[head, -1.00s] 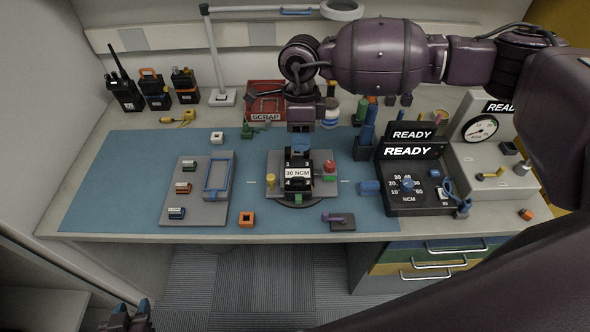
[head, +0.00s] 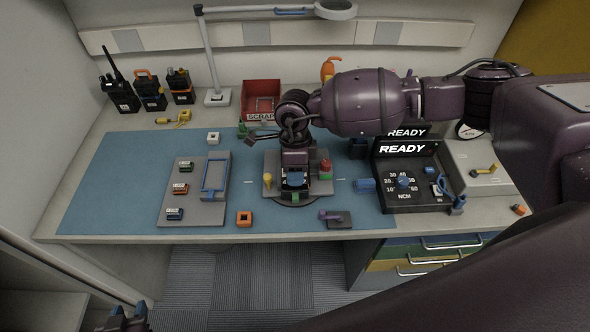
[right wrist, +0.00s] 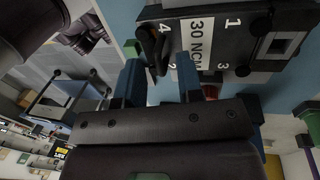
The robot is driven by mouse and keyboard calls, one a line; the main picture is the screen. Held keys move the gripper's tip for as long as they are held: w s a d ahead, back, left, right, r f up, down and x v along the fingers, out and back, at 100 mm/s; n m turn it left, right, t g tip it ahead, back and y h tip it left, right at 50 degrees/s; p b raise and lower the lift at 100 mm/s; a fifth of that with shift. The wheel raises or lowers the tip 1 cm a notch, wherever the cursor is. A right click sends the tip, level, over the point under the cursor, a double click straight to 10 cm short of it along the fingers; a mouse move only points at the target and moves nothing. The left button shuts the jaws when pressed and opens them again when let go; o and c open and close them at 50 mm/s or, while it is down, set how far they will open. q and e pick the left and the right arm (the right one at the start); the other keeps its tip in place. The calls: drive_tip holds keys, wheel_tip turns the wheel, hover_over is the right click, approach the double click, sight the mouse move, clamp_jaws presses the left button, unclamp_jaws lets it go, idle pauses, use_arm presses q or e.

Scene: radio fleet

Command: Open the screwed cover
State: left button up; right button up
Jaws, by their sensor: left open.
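A black radio unit with a white "30 NCM" label and numbered corners fills the upper right wrist view (right wrist: 235,40). In the head view it sits on the grey fixture (head: 322,187) at the mat's middle, mostly hidden by my right arm. My right gripper (head: 292,180) is just over it. In the right wrist view, its blue fingers (right wrist: 160,75) are apart beside the edge with marks 4 and 2. No object shows clearly between them; contact cannot be told. My left gripper (head: 128,318) is open and empty at the lower left, away from the table.
A grey tray (head: 210,212) with several small coloured blocks lies left of the fixture. A panel reading READY with a dial (head: 403,182) stands right. A red SCRAP bin (head: 262,92) is behind. An orange block (head: 244,218) and a purple-topped dark block (head: 338,221) lie in front.

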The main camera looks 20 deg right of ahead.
clamp_jaws()
